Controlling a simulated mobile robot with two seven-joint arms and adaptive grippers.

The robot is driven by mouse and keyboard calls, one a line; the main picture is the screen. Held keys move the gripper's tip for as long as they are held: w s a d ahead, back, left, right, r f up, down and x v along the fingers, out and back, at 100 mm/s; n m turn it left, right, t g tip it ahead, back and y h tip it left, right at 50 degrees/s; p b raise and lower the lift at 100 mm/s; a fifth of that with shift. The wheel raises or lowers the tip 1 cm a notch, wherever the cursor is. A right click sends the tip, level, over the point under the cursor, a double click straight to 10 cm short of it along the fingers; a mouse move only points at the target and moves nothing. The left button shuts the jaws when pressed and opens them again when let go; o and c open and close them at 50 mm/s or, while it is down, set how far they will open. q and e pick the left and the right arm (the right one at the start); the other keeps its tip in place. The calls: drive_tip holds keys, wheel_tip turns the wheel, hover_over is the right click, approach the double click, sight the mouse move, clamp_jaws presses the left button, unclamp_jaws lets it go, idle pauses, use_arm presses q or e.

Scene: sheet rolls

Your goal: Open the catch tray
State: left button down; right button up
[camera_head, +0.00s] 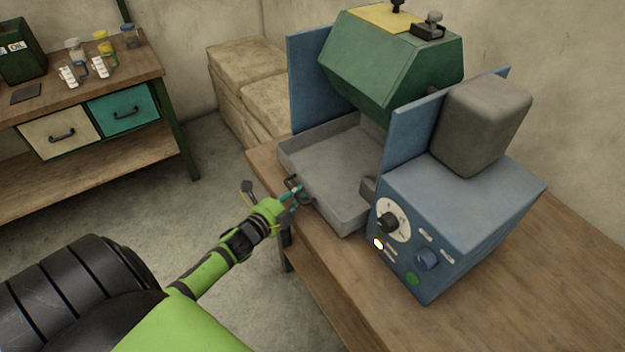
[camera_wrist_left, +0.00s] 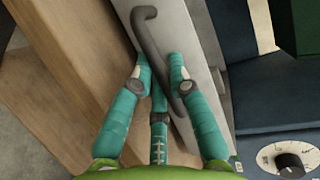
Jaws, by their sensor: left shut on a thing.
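The catch tray (camera_head: 335,167) is a shallow grey tray at the front of a blue and green sheet-roll machine on a wooden bench. Its front wall carries a dark bar handle (camera_wrist_left: 156,52), which shows in the left wrist view. My left gripper (camera_head: 293,195), with teal fingers, is at the tray's front wall and shut on the handle. In the left wrist view its fingers (camera_wrist_left: 162,88) lie on both sides of the handle's lower part. The fingers partly hide the handle in the head view. My right gripper is not in view.
The machine's blue control box (camera_head: 455,225) with a dial (camera_head: 392,221) and buttons stands right of the tray. Stacked boxes (camera_head: 250,85) stand behind the bench. A workbench with two drawers (camera_head: 123,110) is at the left. Open floor lies between the benches.

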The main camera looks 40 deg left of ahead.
use_arm(q)
drive_tip(key=s+a+p, duration=0.1)
drive_tip(key=s+a, duration=0.4)
drive_tip(key=s, duration=0.7)
drive_tip(key=c, duration=1.1)
unclamp_jaws()
drive_tip(key=shift+c, duration=0.2)
drive_tip(key=s+r, duration=0.2)
drive_tip(key=s, duration=0.9)
drive_tip(key=shift+s, duration=0.35)
